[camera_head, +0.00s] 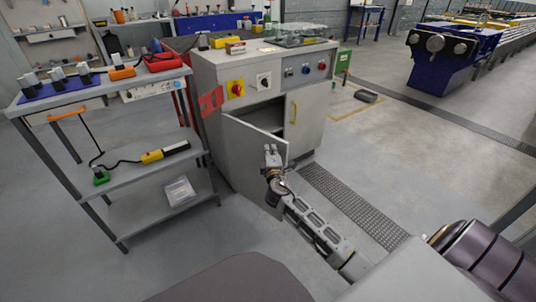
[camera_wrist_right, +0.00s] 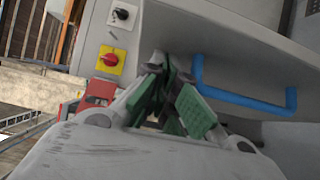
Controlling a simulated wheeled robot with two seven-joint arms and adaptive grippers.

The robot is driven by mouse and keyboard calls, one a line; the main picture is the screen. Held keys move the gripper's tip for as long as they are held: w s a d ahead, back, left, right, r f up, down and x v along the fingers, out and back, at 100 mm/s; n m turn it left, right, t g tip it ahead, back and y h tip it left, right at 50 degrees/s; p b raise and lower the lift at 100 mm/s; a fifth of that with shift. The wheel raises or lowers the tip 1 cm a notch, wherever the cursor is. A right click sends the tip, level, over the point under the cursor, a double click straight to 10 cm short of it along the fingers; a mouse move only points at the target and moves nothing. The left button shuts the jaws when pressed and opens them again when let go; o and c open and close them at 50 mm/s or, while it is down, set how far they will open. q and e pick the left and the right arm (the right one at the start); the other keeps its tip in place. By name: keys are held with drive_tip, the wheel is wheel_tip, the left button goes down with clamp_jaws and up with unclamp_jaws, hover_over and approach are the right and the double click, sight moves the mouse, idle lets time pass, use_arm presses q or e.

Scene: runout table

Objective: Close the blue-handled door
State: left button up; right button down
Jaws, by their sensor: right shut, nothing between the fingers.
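The door (camera_head: 250,145) on the left of the grey cabinet stands partly open, swung out from its left side, with a dark gap above it. Its blue handle (camera_wrist_right: 245,100) shows in the right wrist view, to the right of my fingers; in the head view I cannot make it out. My right gripper (camera_head: 271,150) is in front of the door near its free edge. In the right wrist view the gripper (camera_wrist_right: 163,66) has its green-padded fingers together and empty, apart from the handle. Whether it touches the door I cannot tell. My left gripper is out of view.
The cabinet's right door with a yellow handle (camera_head: 294,113) looks shut. A grey shelf cart (camera_head: 135,190) with tools stands close on the left. A floor grating (camera_head: 345,205) runs along the right. A red-and-yellow switch (camera_head: 236,89) sits above the open door.

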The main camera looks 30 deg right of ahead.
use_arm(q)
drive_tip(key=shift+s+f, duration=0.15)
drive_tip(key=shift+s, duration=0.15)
